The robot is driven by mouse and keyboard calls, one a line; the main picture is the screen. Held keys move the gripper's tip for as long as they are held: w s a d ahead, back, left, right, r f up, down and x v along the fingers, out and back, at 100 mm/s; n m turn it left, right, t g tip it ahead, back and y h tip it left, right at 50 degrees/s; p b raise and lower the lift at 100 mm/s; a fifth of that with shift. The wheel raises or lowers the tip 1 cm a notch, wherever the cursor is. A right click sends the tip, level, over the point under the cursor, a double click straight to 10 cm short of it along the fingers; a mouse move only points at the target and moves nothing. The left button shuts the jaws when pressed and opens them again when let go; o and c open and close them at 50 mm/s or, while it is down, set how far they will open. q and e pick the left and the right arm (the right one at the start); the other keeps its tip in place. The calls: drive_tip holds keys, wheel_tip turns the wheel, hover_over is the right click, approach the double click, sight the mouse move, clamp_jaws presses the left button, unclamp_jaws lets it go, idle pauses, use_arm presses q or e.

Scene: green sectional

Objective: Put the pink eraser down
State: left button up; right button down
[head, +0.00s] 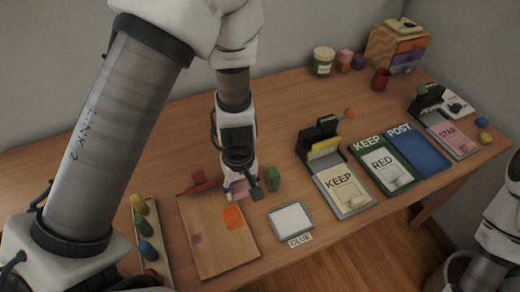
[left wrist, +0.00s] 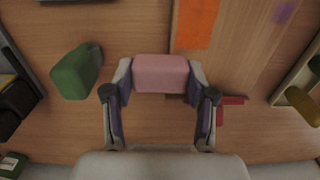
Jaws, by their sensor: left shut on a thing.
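The pink eraser (left wrist: 160,73) is held between the two fingers of my left gripper (left wrist: 160,80) in the left wrist view. In the head view the left gripper (head: 242,191) is low over the table at the far edge of a wooden board (head: 215,258). The eraser (head: 237,188) shows there only in part, behind the fingers. Whether it touches the surface below I cannot tell. An orange square (head: 233,217) lies on the board. My right gripper is not in view; only part of that arm shows at the right edge.
A green piece (head: 272,179) stands close right of the gripper, and a red object (head: 200,183) lies to its left. A tray with coloured pegs (head: 151,240) is left of the board. A grey-framed pad (head: 291,222) and KEEP pad (head: 343,190) are to the right.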

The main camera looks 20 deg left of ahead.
use_arm(q)
drive_tip(key=r+p, duration=0.1)
drive_tip(key=p, duration=0.1)
drive_tip(key=r+p, duration=0.1)
drive_tip(key=p, duration=0.1)
drive_tip(key=shift+w+a, duration=0.15)
drive_tip(key=shift+w, duration=0.2)
drive_tip(key=w+a+f+p, duration=0.1)
drive_tip(key=w, duration=0.3)
drive_tip(key=w+a+f+p, duration=0.1)
drive_tip(key=w+a, duration=0.1)
drive_tip(key=w, duration=0.2)
drive_tip(key=w+a+p, duration=0.1)
drive_tip(key=w, duration=0.3)
drive_tip(key=shift+w+a+f+p, duration=0.15)
drive_tip(key=shift+w+f+p, duration=0.15)
drive_tip(key=shift+w+f, duration=0.1)
drive_tip(key=f+p, duration=0.1)
drive_tip(key=f, duration=0.2)
drive_tip(key=shift+w+a+f, duration=0.1)
drive_tip(key=shift+w+f, duration=0.1)
drive_tip(key=shift+f, duration=0.3)
drive_tip(key=o, duration=1.1)
drive_tip(key=shift+r, duration=0.1)
drive_tip(key=shift+r, duration=0.25)
wheel_tip(320, 180, up, 12)
drive_tip(key=b, duration=0.2)
drive_tip(key=shift+f, duration=0.15)
